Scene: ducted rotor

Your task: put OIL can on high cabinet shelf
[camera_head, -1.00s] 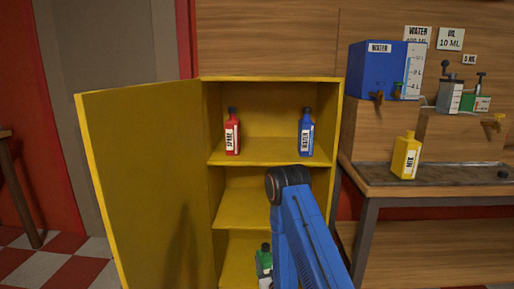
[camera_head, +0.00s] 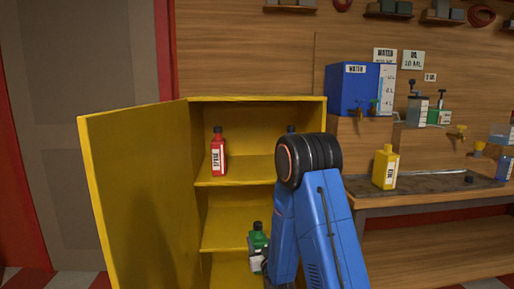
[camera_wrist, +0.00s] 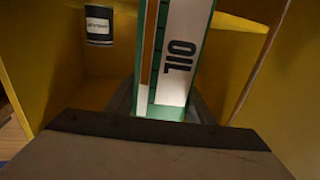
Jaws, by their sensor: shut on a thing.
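The green and white OIL can (camera_head: 257,247) is upright in my gripper, in front of the yellow cabinet (camera_head: 311,99) near its lower shelf edge. Its OIL label shows close up in the wrist view (camera_wrist: 182,55). My gripper (camera_wrist: 163,108) is shut on the can. In the head view my blue arm hides most of the gripper. The high shelf (camera_head: 235,171) holds a red bottle (camera_head: 218,155) at left. A blue bottle (camera_head: 291,129) at right is mostly hidden behind my arm. Bare shelf shows between them.
The cabinet door (camera_head: 140,190) stands open at left. At right is a workbench (camera_head: 430,184) with a yellow bottle (camera_head: 385,168) and a blue WATER tank (camera_head: 352,90). The wrist view shows a dark labelled container (camera_wrist: 100,26) inside the yellow cabinet.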

